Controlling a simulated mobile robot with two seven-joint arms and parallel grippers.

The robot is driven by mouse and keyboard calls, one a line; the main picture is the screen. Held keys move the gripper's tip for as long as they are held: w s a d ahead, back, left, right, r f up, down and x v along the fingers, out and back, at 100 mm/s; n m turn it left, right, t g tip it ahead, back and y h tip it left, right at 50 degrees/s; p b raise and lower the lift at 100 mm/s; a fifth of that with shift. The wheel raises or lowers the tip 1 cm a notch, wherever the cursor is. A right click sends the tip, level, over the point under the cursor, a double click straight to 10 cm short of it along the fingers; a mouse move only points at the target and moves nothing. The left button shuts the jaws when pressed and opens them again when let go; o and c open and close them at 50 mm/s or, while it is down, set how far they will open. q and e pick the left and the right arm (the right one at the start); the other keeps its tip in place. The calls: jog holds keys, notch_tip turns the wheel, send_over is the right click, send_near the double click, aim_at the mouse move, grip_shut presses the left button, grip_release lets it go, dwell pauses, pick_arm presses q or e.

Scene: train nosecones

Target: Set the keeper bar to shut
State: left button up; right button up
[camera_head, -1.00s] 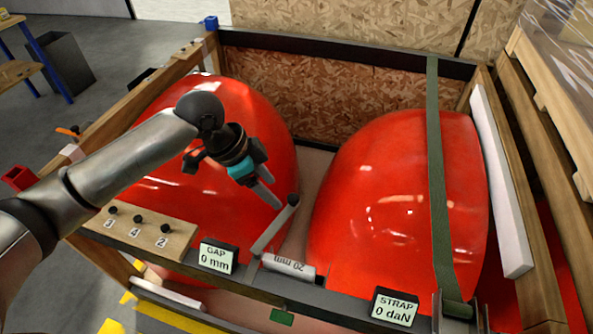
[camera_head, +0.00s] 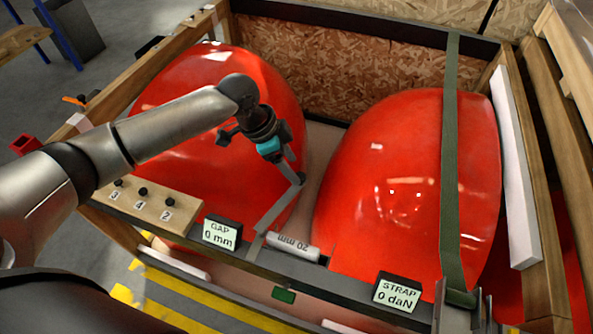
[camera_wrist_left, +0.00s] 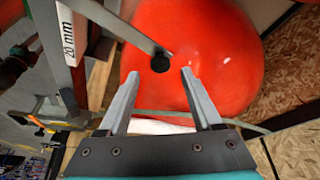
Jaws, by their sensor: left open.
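The keeper bar (camera_head: 278,211) is a flat grey lever at the crate's front rail. It slants up and inward over the left red nosecone (camera_head: 180,105), with a dark knob at its free end. My left gripper (camera_head: 293,170) is open at that end. In the left wrist view the keeper bar (camera_wrist_left: 128,25) runs in from the upper left, and its dark knob (camera_wrist_left: 160,63) appears between the fingertips of my left gripper (camera_wrist_left: 160,74). I cannot tell whether they touch. My right gripper is not in view.
The GAP display (camera_head: 221,233) reads 0 mm; the STRAP display (camera_head: 397,294) reads 0 daN. A green strap (camera_head: 450,150) crosses the right nosecone (camera_head: 385,180). A numbered wooden block (camera_head: 150,206) is at left.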

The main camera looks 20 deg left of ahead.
aim_at(300, 176)
pick_arm(q)
jog(key=shift+x, duration=1.75)
grip_shut()
